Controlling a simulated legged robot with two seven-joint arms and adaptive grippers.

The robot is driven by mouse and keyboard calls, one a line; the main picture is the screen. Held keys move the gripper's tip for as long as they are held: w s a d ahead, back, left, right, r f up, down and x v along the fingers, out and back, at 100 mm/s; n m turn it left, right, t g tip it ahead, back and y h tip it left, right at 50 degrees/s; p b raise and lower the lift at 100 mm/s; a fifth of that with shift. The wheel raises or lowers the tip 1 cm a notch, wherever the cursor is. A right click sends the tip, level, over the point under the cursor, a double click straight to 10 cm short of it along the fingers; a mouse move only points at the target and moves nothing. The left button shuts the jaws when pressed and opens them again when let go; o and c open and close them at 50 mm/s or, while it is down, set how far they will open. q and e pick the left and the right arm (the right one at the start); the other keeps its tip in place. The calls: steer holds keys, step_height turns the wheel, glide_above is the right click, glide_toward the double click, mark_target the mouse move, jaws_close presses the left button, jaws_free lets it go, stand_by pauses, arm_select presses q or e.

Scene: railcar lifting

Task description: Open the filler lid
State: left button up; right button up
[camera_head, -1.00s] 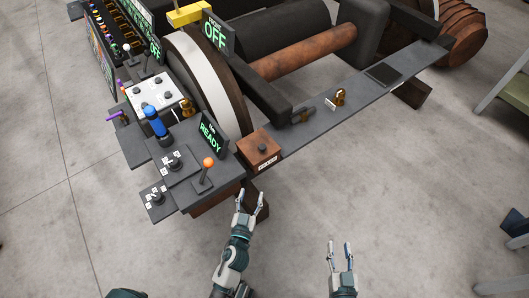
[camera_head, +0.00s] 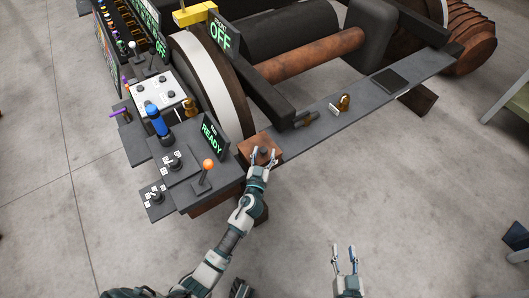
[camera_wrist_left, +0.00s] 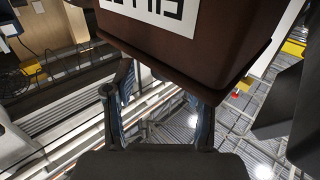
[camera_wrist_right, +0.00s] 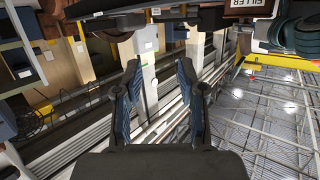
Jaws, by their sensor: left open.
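The brown filler box (camera_head: 250,143) sits at the near left end of the long grey shelf. Its lower part and white label fill the top of the left wrist view (camera_wrist_left: 190,50). My left gripper (camera_head: 265,152) is open and overlaps the box's front and top in the head view. In the left wrist view its fingers (camera_wrist_left: 165,95) are apart with nothing between them, in front of the box. The lid's dark knob is mostly hidden behind the gripper. My right gripper (camera_head: 344,248) is open and empty over the floor; it also shows open in the right wrist view (camera_wrist_right: 159,66).
Left of the box stands a console (camera_head: 165,180) with an orange-knobbed lever (camera_head: 208,164), a blue handle (camera_head: 156,120) and a READY display (camera_head: 212,138). The shelf (camera_head: 365,95) carries small brass fittings (camera_head: 344,101) and a dark pad (camera_head: 390,80). Floor in front is clear.

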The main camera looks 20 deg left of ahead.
arm_select(q)
steer(key=shift+w+a, duration=0.3)
steer(key=shift+a, duration=0.2)
jaws_close()
steer(key=shift+d, duration=0.25)
arm_select(e)
steer(key=shift+a+r, duration=0.15)
steer(key=shift+a, duration=0.15)
